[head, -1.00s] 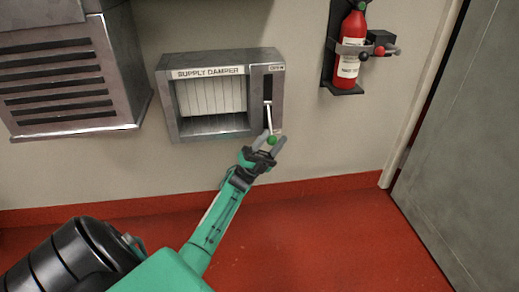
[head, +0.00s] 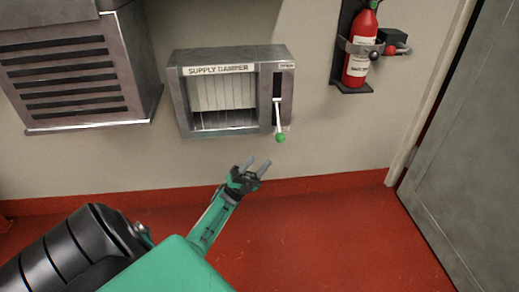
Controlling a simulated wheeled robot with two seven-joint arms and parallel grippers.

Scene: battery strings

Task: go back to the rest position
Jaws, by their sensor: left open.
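My left gripper (head: 257,167) is open and empty in the head view. It is in front of the wall, below and to the left of the lever, and apart from it. The supply damper box (head: 180,95) is a grey metal unit on the wall with pale closed-looking slats. Its lever (head: 279,118) hangs down from a dark slot on the right side and ends in a green knob (head: 280,138). My right gripper is not in view.
A louvred metal unit (head: 75,75) is on the wall at the left. A red fire extinguisher (head: 358,60) hangs in a bracket at the upper right. A grey door (head: 470,150) stands at the right. The red floor (head: 330,230) in the middle is clear.

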